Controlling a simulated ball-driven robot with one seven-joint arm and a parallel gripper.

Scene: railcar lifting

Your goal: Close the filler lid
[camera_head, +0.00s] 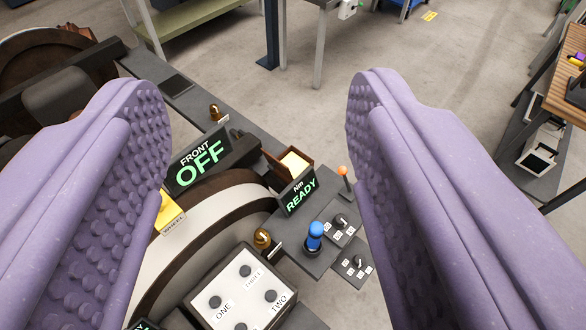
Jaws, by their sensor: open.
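My gripper (257,110) is open and empty, its two studded purple fingers at the left and right of the view. Between and beyond them is dark machinery. A small brass fitting (262,238) sits beside the wheel rim, and a similar brass fitting (215,112) stands farther back on the dark beam. I cannot tell whether either carries the filler lid, or whether a lid is open. The fingers touch none of these fittings. The left finger hides part of the machinery.
A sign reading OFF (200,160), a READY sign (298,190), and a brown box with pale yellow contents (294,162) stand close by. Open floor (240,75) lies beyond.

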